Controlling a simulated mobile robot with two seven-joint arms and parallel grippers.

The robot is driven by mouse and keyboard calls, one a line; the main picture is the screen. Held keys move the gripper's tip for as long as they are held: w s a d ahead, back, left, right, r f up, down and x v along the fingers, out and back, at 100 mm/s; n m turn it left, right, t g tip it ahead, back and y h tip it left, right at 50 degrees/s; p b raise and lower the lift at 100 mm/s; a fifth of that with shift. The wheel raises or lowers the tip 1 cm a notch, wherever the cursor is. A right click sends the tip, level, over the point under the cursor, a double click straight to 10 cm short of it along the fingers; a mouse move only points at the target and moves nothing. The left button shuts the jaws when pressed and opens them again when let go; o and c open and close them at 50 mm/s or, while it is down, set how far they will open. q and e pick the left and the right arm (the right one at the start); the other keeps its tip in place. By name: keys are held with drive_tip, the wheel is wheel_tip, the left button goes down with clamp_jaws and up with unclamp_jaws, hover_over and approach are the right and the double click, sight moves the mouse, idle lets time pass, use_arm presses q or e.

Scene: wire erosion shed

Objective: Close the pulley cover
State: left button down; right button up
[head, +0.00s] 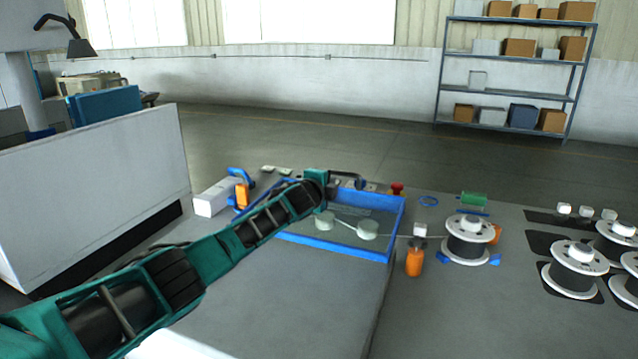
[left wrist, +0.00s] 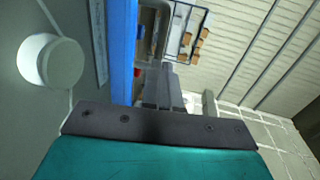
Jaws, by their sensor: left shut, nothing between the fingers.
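The pulley cover (head: 397,230) is a see-through panel with a blue frame on the grey machine table. It looks about level over two pale pulleys (head: 367,230), which show inside the frame. I cannot tell whether it is fully down. My left gripper (head: 350,182) is shut and empty at the cover's far edge; whether it touches the frame is unclear. In the left wrist view its shut fingers (left wrist: 163,88) are beside the blue frame (left wrist: 122,50), with a pulley (left wrist: 50,61) to the left. My right gripper is not in view.
An orange bottle (head: 414,262) and a wire spool (head: 468,240) stand right of the cover, with several more spools (head: 573,270) farther right. A red button (head: 397,188) is by the far right corner. A white box (head: 213,198) and an orange-blue tool (head: 241,191) are left.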

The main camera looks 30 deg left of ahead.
use_arm(q)
drive_tip(key=r, duration=0.1)
hover_over(319, 218)
idle(0.4)
